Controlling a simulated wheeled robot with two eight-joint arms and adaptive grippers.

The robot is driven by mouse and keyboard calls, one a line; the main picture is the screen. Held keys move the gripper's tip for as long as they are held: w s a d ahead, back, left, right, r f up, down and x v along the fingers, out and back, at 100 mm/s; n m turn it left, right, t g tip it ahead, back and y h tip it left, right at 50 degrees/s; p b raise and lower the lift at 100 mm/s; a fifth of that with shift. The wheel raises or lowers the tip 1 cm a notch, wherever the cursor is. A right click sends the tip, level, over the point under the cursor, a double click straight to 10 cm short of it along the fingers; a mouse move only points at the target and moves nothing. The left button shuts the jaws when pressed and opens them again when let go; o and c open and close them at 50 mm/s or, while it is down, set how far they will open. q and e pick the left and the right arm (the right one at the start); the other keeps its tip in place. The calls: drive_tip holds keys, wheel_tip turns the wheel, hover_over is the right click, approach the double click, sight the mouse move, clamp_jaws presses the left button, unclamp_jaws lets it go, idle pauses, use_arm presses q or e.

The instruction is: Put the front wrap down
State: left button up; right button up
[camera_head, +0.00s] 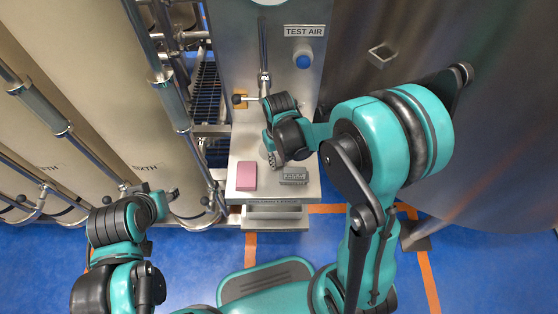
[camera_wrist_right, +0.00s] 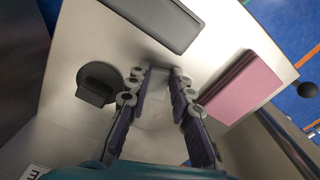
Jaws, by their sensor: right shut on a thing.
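My right gripper (camera_head: 272,163) is low over the metal shelf, behind and between a pink block and a grey tray-like piece. In the right wrist view its two fingers (camera_wrist_right: 162,78) stand apart, shut on a pale thing (camera_wrist_right: 160,112) that barely stands out from the shelf; I take it to be the wrap. Its outline is unclear, and I cannot tell whether it touches the shelf. In the head view the gripper and arm hide it. My left gripper (camera_head: 168,196) is at the lower left, away from the shelf; its fingers are too small to read.
The metal shelf (camera_head: 233,198) holds the pink block (camera_head: 246,176), also in the wrist view (camera_wrist_right: 238,88), and the grey piece (camera_head: 294,176), (camera_wrist_right: 160,18). A dark disc with a raised block (camera_wrist_right: 96,86) is beside the fingers. An upright panel with a blue button (camera_head: 303,61) rises behind.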

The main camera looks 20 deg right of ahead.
drive_tip(key=shift+f, duration=0.1)
drive_tip(key=shift+f, duration=0.15)
drive_tip(key=o, duration=0.7)
drive_tip(key=shift+o, duration=0.2)
drive_tip(key=shift+r, duration=0.2)
